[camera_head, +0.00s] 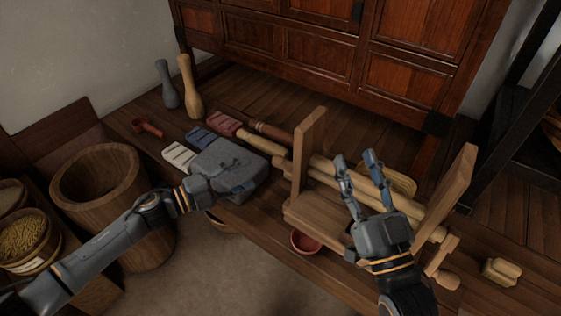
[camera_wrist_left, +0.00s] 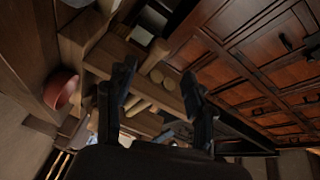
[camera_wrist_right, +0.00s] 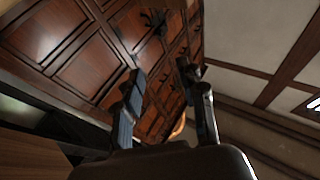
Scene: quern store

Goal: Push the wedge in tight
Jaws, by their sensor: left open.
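A pale wooden frame (camera_head: 314,207) stands on the low plank platform, with two uprights and round rollers between them. At its right upright a flat slanted wooden piece (camera_head: 441,254) ends near a rounded knob; I cannot tell whether this is the wedge or a crank. My right gripper (camera_head: 356,161) is open and empty in front of the rollers, hiding part of them; its parted fingers (camera_wrist_right: 160,72) face the cabinet. My left gripper (camera_head: 246,187) is by the grey cloth bundle, left of the frame. Its fingers (camera_wrist_left: 159,70) are apart with nothing between them.
A small red bowl (camera_head: 306,242) is at the frame's front edge. A loose pale wooden piece (camera_head: 502,271) lies to the right. A round wooden tub (camera_head: 92,190) stands front left; a cabinet (camera_head: 300,45) closes the back.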

